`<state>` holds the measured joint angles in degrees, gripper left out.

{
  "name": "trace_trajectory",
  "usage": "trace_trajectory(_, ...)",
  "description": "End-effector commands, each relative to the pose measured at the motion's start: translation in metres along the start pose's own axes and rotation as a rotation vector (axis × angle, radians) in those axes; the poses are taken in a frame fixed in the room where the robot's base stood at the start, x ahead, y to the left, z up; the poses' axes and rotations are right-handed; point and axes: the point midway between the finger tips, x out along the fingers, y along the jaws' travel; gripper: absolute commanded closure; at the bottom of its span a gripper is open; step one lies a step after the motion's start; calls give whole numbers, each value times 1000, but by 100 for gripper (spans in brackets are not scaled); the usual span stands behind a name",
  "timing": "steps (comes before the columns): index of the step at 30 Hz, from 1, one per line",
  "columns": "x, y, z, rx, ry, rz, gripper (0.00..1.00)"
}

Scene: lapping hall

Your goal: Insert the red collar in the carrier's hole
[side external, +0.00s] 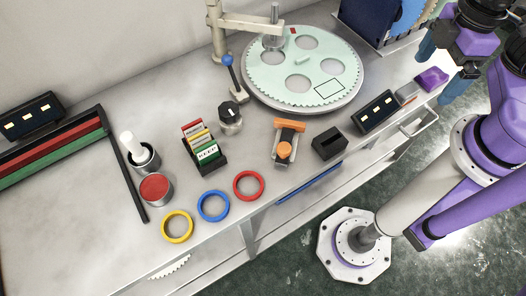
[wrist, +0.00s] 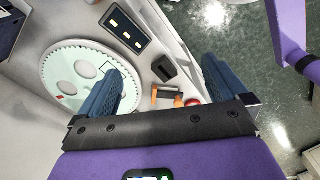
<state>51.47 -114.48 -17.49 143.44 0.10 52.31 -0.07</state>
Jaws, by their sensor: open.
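The red collar (side external: 249,198) is a ring lying flat near the front edge of the bench, right of a blue ring and a yellow ring. The carrier (side external: 265,81) is a pale green toothed disc with several round holes, at the back of the bench. It also shows at the left of the wrist view (wrist: 58,64). My gripper (side external: 445,65) is open and empty, at the upper right, away from the collar and carrier. In the wrist view, its blue fingers (wrist: 166,64) stand wide apart. A red bit beside the right finger may be the collar, mostly hidden.
Blue (side external: 213,219) and yellow (side external: 177,239) rings lie beside the collar. A card box (side external: 207,157), a dark knob (side external: 230,118), an orange-topped fixture (side external: 285,150) and a black box (side external: 329,143) stand between. A post (side external: 216,40) rises by the carrier.

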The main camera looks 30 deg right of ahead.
Motion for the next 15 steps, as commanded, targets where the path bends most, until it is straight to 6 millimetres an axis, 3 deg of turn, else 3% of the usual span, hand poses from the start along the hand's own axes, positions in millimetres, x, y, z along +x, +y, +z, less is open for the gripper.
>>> trace_trajectory(5, 0, 0, -2, -1, -1, 0, 0)
trace_trajectory(8, 0, 2, -14, -20, -2, 0, 0)
trace_trajectory(11, 0, 4, -39, -59, -5, 0, 0)
trace_trajectory(15, 2, 4, -91, -140, -11, -1, 0)
